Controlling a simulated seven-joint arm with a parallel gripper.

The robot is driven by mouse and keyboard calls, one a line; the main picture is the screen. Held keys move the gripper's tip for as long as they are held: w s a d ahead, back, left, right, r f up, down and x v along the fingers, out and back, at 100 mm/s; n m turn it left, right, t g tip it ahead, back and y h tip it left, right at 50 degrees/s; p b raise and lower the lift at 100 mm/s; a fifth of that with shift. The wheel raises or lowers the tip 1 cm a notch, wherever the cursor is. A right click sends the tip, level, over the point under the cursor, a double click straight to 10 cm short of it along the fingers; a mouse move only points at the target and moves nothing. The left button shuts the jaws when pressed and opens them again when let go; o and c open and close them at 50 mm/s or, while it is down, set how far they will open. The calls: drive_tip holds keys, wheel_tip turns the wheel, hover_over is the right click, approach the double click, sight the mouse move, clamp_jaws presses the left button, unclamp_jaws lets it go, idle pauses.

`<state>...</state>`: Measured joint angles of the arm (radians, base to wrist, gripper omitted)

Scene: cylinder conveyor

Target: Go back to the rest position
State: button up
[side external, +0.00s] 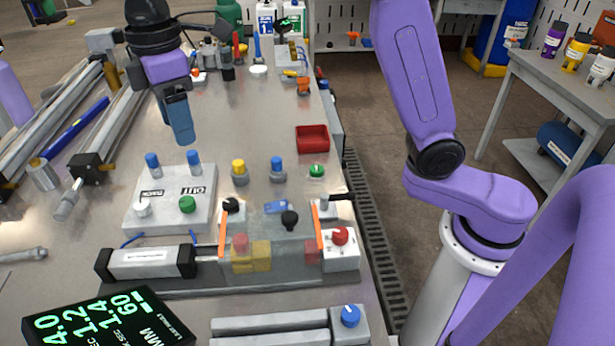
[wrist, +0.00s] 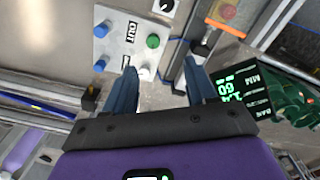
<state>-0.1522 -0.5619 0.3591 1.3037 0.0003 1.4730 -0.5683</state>
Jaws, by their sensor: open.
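My gripper (side external: 179,120) hangs in the air above the left part of the metal table, over the far side of the white valve panel (side external: 140,212). Its blue fingers point down. In the wrist view my gripper (wrist: 162,78) shows its two blue fingers apart with nothing between them. The panel carries blue fittings, a white knob and a green knob (side external: 187,204); it also shows in the wrist view (wrist: 118,28). No object is held.
A pneumatic cylinder (side external: 150,262) lies in front of the panel, beside a clear guard. A conveyor (side external: 50,118) runs along the left. A black display (side external: 108,318) stands at the front left. A red tray (side external: 312,138) sits at the right edge. The table's middle back is mostly clear.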

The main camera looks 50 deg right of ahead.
drive_tip(key=s+d+f, duration=0.4)
drive_tip(key=s+d, duration=0.3)
drive_tip(key=s, duration=0.2)
drive_tip(key=s+d+f+m, duration=0.1)
drive_tip(key=s+d+f, duration=0.2)
drive_tip(key=s+d, duration=0.5)
drive_tip(key=s+d+f+m, duration=0.1)
drive_tip(key=s+d+f, duration=0.3)
drive_tip(key=s+d, duration=0.3)
drive_tip(key=s, duration=0.3)
drive_tip(key=shift+d+f, duration=0.3)
drive_tip(key=shift+d, duration=0.1)
clamp_jaws()
